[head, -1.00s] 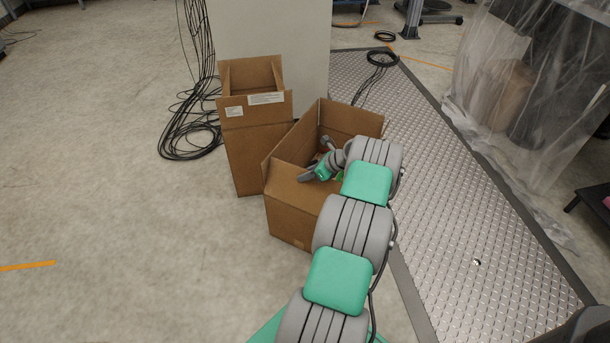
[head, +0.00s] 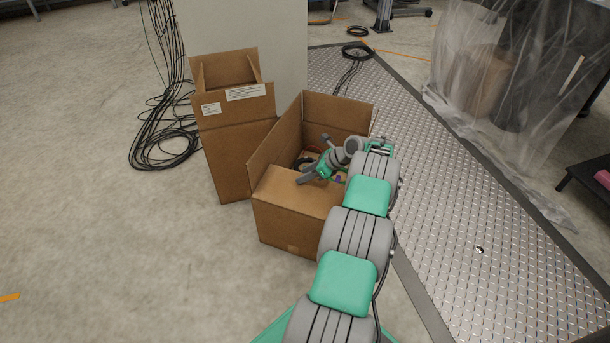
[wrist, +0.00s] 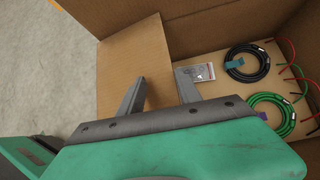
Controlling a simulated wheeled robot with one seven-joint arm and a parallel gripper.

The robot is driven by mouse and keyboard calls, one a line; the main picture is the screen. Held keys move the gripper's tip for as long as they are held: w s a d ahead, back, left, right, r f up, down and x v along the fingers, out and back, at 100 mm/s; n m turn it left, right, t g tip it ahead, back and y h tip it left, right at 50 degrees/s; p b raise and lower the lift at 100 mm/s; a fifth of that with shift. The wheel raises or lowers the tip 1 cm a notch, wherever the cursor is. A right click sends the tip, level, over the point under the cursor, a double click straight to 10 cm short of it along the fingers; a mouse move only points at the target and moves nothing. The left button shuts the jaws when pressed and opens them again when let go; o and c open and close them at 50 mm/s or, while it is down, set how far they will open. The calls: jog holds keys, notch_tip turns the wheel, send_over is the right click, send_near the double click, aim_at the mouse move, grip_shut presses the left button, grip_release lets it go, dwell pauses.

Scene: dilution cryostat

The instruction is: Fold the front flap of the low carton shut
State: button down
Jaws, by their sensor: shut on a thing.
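The low carton (head: 285,226) stands on the floor, open at the top. Its front flap (head: 290,187) leans inward over the front of the opening, close to level; it also shows in the wrist view (wrist: 135,55). My gripper (head: 306,179) is at the flap's inner edge, with one finger on each side of it, shut on the flap in the wrist view (wrist: 161,76). My arm hides the right part of the flap and the carton's right front corner. The carton's left wall (head: 275,135) and back wall (head: 335,113) stand upright.
A black cable coil (wrist: 248,62), a green cable coil (wrist: 270,115) and a small clear bag (wrist: 196,73) lie inside the carton. A taller open carton (head: 230,150) stands close on the left. Metal floor plates (head: 440,190) lie to the right.

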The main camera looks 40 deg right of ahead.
jog(key=shift+s+a+f, duration=0.1)
jog(key=shift+a+f, duration=0.3)
jog(key=shift+f, duration=0.3)
jog(key=c, duration=1.4)
grip_release()
jog(key=shift+a, duration=0.1)
jog(key=shift+r, duration=0.1)
jog(key=shift+c, duration=1.2)
jog(key=shift+d, duration=0.2)
jog(key=p+v, duration=0.2)
jog(key=v, duration=0.6)
jog(key=shift+w+d+p, duration=0.1)
jog(key=shift+w+p, duration=0.15)
jog(key=shift+p, duration=0.05)
